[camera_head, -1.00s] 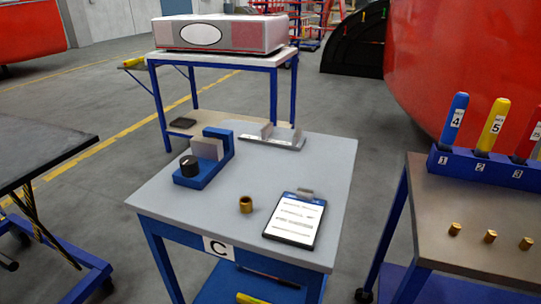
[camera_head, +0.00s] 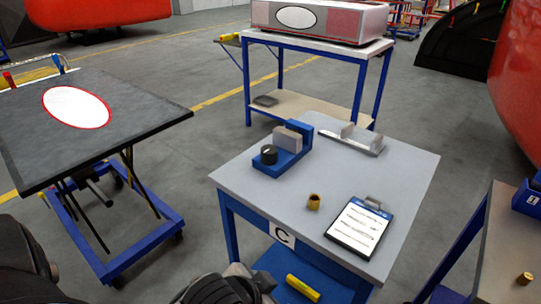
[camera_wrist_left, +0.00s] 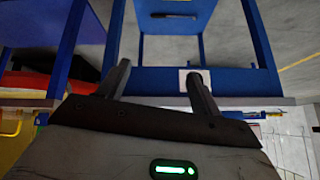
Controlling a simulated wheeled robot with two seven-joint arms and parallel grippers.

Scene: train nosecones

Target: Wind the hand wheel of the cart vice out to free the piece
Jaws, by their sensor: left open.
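The cart vice (camera_head: 299,157) is blue and sits at the far left of the grey top of cart C (camera_head: 380,170). Its hand wheel (camera_head: 268,154) is a black round knob at the near end. A grey block (camera_head: 287,139) stands between the wheel and the blue end jaw; I cannot tell whether it is the piece or a jaw plate, or whether it is clamped. My left gripper (camera_wrist_left: 158,74) is open and empty in the left wrist view, facing a blue cart frame, away from the vice. My right gripper is not in view.
A brass bush (camera_head: 314,202), a clipboard (camera_head: 358,228) and a grey bracket (camera_head: 352,139) are on cart C. A dark lift table (camera_head: 130,105) with a white oval stands left. A bench (camera_head: 345,50) stands behind. Floor is open between the lift table and cart C.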

